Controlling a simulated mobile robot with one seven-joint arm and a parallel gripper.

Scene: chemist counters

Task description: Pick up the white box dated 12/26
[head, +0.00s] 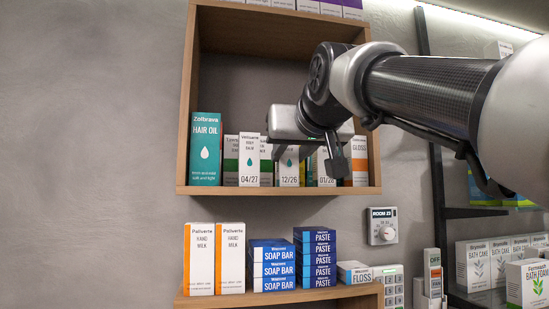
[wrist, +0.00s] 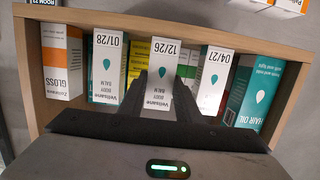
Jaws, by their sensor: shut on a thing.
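The white box dated 12/26 (head: 289,172) stands upright on the wooden shelf, between the 04/27 box (head: 249,165) and the 01/28 box (head: 326,172). In the wrist view the 12/26 box (wrist: 162,70) lies between the two dark fingers of my gripper (wrist: 160,88), which are shut on it. In the head view my gripper (head: 306,150) reaches in from the right and hides the upper part of the box. The box looks level with its neighbours, with no clear gap under it.
A teal hair oil box (head: 206,150) stands at the shelf's left end and a gloss box (head: 359,162) at its right. More boxes stand close behind. The shelf's side walls and top (head: 270,20) enclose the space. Soap and paste boxes (head: 271,265) sit below.

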